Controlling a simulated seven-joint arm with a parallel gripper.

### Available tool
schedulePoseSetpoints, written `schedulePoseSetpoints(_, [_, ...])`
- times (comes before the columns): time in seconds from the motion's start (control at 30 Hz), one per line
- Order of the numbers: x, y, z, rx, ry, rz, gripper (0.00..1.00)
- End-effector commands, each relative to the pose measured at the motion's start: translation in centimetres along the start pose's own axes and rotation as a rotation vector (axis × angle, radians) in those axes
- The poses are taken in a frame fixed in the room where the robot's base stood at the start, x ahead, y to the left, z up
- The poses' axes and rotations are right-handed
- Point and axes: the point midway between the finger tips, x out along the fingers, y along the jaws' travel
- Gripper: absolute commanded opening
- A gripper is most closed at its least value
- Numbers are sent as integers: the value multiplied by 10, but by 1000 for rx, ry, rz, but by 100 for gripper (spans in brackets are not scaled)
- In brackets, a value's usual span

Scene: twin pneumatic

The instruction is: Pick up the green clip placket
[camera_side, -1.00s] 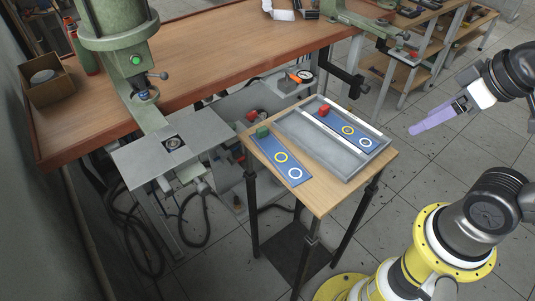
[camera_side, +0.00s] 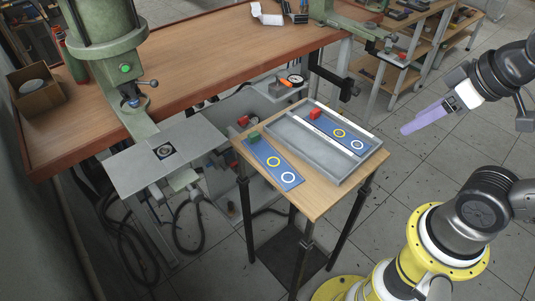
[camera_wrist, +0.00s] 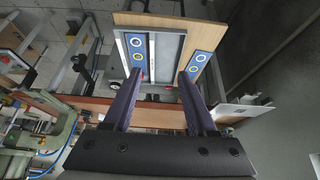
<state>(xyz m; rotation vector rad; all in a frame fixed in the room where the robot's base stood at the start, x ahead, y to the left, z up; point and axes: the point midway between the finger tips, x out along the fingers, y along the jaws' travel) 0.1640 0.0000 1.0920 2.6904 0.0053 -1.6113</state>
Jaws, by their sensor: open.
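The green clip (camera_side: 254,136) sits at the far end of a blue placket (camera_side: 273,164) with a yellow and a white ring. This placket lies on the wooden table to the left of the grey tray. In the wrist view the placket (camera_wrist: 199,63) shows at upper right; its clip end is hidden behind a finger. My gripper (camera_side: 405,130), with purple fingers, hangs in the air right of the table, apart from everything. In the wrist view my gripper (camera_wrist: 160,76) is open and empty.
The grey tray (camera_side: 303,150) holds a second blue placket (camera_side: 343,136) with a red clip (camera_side: 316,113). A green press (camera_side: 105,40) and its metal plate (camera_side: 165,150) stand to the left. A long wooden workbench (camera_side: 215,55) lies behind. Air between gripper and table is clear.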

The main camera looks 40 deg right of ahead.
Motion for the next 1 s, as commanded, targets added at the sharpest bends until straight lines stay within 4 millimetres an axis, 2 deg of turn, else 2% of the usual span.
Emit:
schedulePoseSetpoints(0.17, [-2, 0, 2, -121, -14, -1, 57])
schedulePoseSetpoints(0.27, [-17, 0, -16, -253, 9, 1, 57])
schedulePoseSetpoints(0.4, [-34, -2, -55, -463, 1, -4, 57])
schedulePoseSetpoints(0.6, [-37, -10, -123, -759, -51, -40, 57])
schedulePoseSetpoints(0.77, [-16, -23, -183, -994, -108, -92, 57])
schedulePoseSetpoints(0.87, [6, -35, -216, -1124, -144, -131, 57])
schedulePoseSetpoints(1.0, [49, -54, -253, -1275, -199, -194, 57])
